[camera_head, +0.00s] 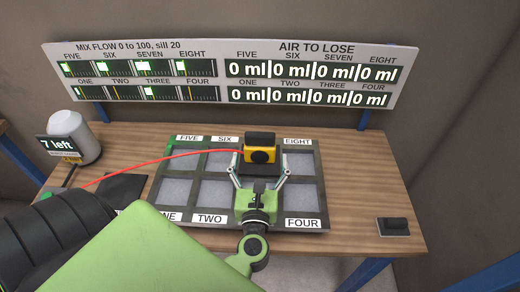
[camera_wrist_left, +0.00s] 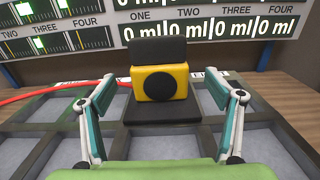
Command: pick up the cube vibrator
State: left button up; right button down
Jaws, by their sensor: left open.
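The cube vibrator (camera_head: 262,155) is a yellow block with a round black face and a black top. It stands upright on a black base in the compartment grid, around the seven position, with a red cable running off to the left. It also shows in the left wrist view (camera_wrist_left: 160,83). My left gripper (camera_head: 260,175) is open, its two fingers spread to either side and in front of the vibrator. In the wrist view the left gripper (camera_wrist_left: 165,100) has clear gaps on both sides of the yellow body. My right gripper is not in view.
The grey compartment tray (camera_head: 322,190) lies on the wooden table (camera_head: 370,190). A white canister (camera_head: 84,140) labelled "7 left" stands at the left. A display board (camera_head: 230,75) rises behind. A small black block (camera_head: 393,226) sits at the right. The table between tray and block is clear.

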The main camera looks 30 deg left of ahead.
aim_at(260, 151)
pick_arm(q)
jog(key=p+x, duration=0.1)
jog(key=x, duration=0.2)
jog(key=shift+w+a+p, duration=0.3)
jog(key=shift+w+a+f, duration=0.2)
jog(key=shift+w+f, duration=0.05)
jog(key=shift+w, duration=0.05)
jog(key=shift+s, duration=0.1)
jog(key=shift+c, duration=0.8)
jog(key=c, duration=1.8)
jog(key=shift+r, duration=0.2)
jog(key=shift+c, duration=0.9)
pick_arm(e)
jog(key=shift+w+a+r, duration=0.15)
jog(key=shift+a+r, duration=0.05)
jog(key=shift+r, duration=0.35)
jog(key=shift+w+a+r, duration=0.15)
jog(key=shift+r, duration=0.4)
